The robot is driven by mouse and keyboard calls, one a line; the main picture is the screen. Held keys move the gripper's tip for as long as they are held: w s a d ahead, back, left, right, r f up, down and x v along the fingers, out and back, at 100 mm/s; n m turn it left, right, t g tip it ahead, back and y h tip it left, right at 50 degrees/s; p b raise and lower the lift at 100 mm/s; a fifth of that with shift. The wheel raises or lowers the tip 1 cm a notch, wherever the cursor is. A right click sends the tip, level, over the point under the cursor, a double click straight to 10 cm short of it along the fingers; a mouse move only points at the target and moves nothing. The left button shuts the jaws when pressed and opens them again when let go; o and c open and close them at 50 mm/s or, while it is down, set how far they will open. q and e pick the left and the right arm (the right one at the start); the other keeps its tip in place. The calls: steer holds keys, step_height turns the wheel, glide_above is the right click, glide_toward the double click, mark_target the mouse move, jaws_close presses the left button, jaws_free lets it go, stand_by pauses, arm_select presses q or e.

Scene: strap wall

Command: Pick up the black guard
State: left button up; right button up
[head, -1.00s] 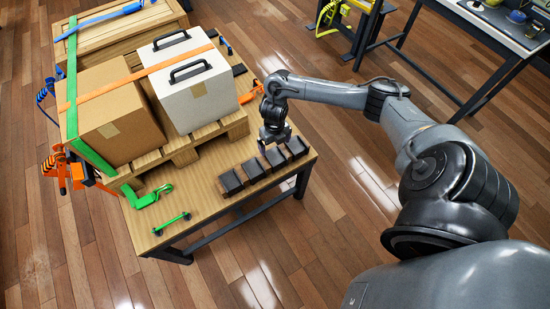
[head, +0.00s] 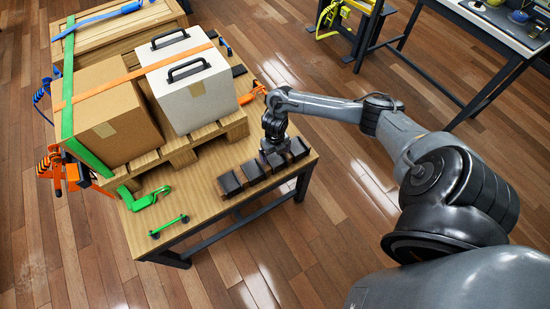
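Several black guards lie in a row along the front right edge of the wooden table: one at the left end (head: 229,184), one beside it (head: 253,171), a third (head: 277,162) and one at the right end (head: 298,148). My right gripper (head: 273,150) points down at the third guard from the left, at its back side. Its fingers are small and dark against the guard, so I cannot tell whether they are open, shut or touching it. My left gripper is not in view.
A pallet (head: 181,154) with a cardboard box (head: 112,112) and a white case (head: 193,92) stands behind the guards, bound by green and orange straps. A green ratchet (head: 147,198) and green bar (head: 169,226) lie at the table's left. An orange strap end (head: 252,93) lies behind my gripper.

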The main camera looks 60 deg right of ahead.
steer(key=c, duration=0.9)
steer(key=shift+s+r, duration=0.1)
steer(key=shift+r, duration=0.05)
steer(key=shift+s+a+r+p, duration=0.2)
steer(key=shift+s+r+p, duration=0.1)
steer(key=shift+r+p, duration=0.1)
steer(key=shift+s+a+r+p, duration=0.75)
steer(key=shift+s+a+r, duration=0.4)
steer(key=shift+s, duration=0.75)
steer(key=shift+s+a+r+p, duration=0.7)
steer(key=shift+s+a+r, duration=0.45)
steer(key=shift+s, duration=0.75)
steer(key=shift+s+a+r+p, duration=0.75)
steer(key=shift+s+a+r, duration=0.4)
steer(key=shift+s, duration=0.75)
